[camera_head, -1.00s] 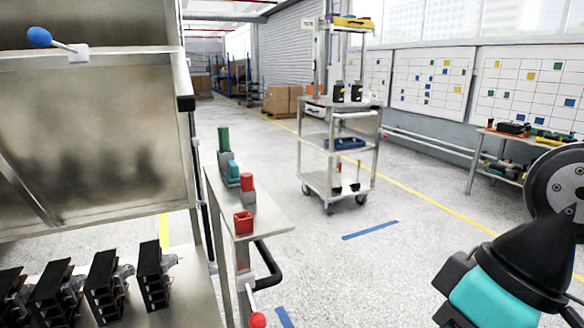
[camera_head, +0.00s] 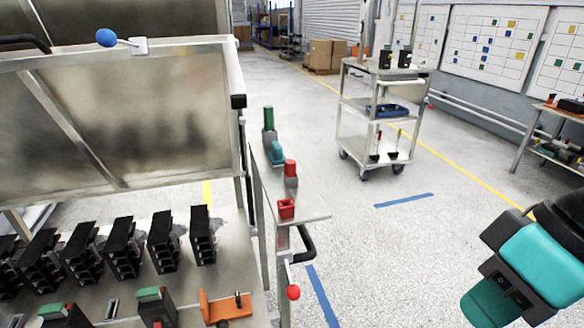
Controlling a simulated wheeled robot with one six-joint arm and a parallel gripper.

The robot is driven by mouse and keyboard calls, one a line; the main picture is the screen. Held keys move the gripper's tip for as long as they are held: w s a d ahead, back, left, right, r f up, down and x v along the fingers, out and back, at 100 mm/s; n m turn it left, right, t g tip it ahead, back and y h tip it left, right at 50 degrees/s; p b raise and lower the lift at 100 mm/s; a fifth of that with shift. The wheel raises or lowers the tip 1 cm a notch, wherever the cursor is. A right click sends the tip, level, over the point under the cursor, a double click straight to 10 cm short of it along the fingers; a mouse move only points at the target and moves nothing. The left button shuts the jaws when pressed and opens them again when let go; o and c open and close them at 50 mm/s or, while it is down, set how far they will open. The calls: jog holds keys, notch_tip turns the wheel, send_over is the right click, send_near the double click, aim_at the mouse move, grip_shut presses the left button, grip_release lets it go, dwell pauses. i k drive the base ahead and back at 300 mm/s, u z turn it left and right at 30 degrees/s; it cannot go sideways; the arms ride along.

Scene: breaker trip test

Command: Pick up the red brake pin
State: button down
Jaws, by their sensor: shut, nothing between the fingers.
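A red-topped upright piece on a grey base (camera_head: 291,178) stands on the narrow metal side shelf (camera_head: 312,205), right of the panel. A small open red box (camera_head: 286,209) sits in front of it, near the shelf's front end. A red ball knob (camera_head: 293,292) sits on a rod below the shelf. I cannot tell which red piece is the brake pin. My arm's teal and black links show at the lower right, well apart from the shelf. My gripper's fingers are out of view.
Behind the red piece stand a teal piece (camera_head: 277,153) and a green upright (camera_head: 268,120). Several black breakers (camera_head: 163,240) line the bench, with an orange bracket (camera_head: 226,308) at its front. A wheeled cart (camera_head: 350,115) stands beyond.

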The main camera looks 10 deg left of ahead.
aim_at(290, 165)
jog(key=u, duration=3.15)
jog(key=k, duration=0.85)
jog(key=z, duration=1.35)
